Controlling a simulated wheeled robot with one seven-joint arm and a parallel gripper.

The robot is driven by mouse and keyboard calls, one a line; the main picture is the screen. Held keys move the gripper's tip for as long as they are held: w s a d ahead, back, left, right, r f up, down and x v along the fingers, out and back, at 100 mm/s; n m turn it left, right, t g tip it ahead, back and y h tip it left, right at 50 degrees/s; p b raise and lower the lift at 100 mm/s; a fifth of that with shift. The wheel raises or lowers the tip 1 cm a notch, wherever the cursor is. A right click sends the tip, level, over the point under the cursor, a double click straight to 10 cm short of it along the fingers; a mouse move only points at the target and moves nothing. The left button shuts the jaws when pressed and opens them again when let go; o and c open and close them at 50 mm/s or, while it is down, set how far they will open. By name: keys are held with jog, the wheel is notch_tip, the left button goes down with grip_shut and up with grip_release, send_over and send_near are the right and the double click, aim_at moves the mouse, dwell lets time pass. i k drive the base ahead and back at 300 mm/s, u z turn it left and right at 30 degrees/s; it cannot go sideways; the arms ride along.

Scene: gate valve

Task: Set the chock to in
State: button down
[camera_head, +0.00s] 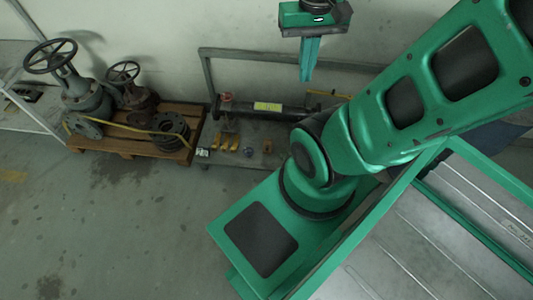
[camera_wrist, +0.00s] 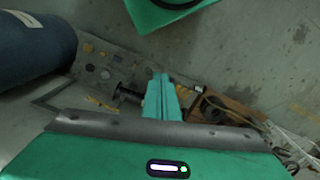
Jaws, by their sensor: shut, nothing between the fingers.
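My gripper (camera_head: 307,76) is shut and empty, pointing down, in front of the wall above the low grey bench (camera_head: 200,160). Its closed green fingers also show in the wrist view (camera_wrist: 162,78). On the bench stands a dark horizontal pipe (camera_head: 285,112) with a yellow label, and a reddish upright part (camera_head: 226,103) at its left end. Small orange-yellow pieces (camera_head: 229,143) lie in front of it. I cannot tell which piece is the chock, or its setting. My gripper is apart from all of these. My arm hides the bench's right part.
A wooden pallet (camera_head: 120,147) at the left carries valves with handwheels (camera_head: 50,56) and dark flanges (camera_head: 170,127). A grey frame rail (camera_head: 260,55) runs along the wall behind the bench. The floor in front (camera_head: 110,230) is clear. A dark blue cylinder (camera_wrist: 30,45) shows in the wrist view.

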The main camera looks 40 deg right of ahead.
aim_at(268, 142)
jog(key=z, duration=1.9)
jog(key=k, duration=0.65)
jog(key=u, duration=1.45)
